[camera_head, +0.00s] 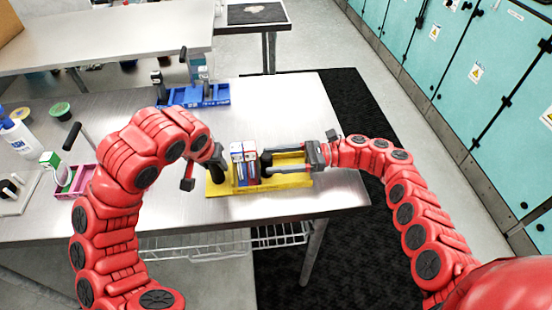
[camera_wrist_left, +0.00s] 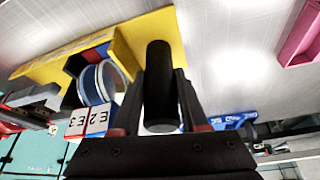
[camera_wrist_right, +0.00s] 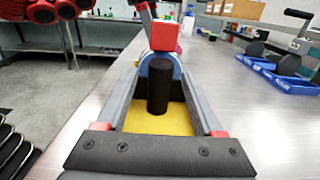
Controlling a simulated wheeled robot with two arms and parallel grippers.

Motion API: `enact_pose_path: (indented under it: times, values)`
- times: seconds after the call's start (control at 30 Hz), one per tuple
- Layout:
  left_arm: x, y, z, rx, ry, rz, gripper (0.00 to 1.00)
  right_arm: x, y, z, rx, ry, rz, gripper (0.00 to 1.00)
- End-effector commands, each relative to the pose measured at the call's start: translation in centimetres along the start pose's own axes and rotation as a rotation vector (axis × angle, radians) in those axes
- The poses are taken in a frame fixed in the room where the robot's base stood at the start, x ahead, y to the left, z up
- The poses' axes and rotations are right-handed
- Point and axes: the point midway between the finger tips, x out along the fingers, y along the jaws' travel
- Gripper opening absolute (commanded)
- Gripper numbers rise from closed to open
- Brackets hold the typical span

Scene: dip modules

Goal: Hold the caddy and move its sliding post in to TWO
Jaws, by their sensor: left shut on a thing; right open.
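The yellow caddy (camera_head: 290,182) lies on the metal table and also shows in the left wrist view (camera_wrist_left: 145,38). White-topped modules with red and blue bodies (camera_head: 244,165) stand in its middle; labels E2 and E3 (camera_wrist_left: 97,120) show in the left wrist view. My left gripper (camera_head: 217,160) is shut on the caddy's black upright handle (camera_wrist_left: 159,80) at its left end. My right gripper (camera_head: 272,166) is open, its fingers either side of the black sliding post (camera_wrist_right: 157,85), with yellow caddy floor (camera_wrist_right: 150,122) below. Whether the fingers touch the post is unclear. Scale marks are hidden.
A blue caddy (camera_head: 207,96) stands behind on the table, and a pink one (camera_head: 78,182) at the left. A spray bottle (camera_head: 17,135) and small tubs (camera_head: 60,110) are further left.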

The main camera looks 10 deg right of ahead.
Motion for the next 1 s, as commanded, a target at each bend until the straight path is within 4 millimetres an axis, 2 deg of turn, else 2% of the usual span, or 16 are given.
enact_pose_path:
  times: [0.03,0.07,0.4,1.0]
  values:
    - [0.01,-0.02,0.0,-0.001,0.0,0.0,0.0,0.0,0.0,0.0,0.0,0.0,0.0,0.67]
    - [0.01,-0.02,0.0,-0.001,0.0,0.0,0.0,0.0,0.0,0.0,0.0,0.0,0.0,0.62]
    - [0.01,-0.02,0.0,-0.001,0.0,0.0,0.0,0.0,0.01,0.01,0.0,-0.001,0.001,0.01]
    - [0.01,-0.02,0.0,-0.001,0.0,0.0,0.0,0.02,0.04,0.01,0.0,-0.001,0.002,0.0]
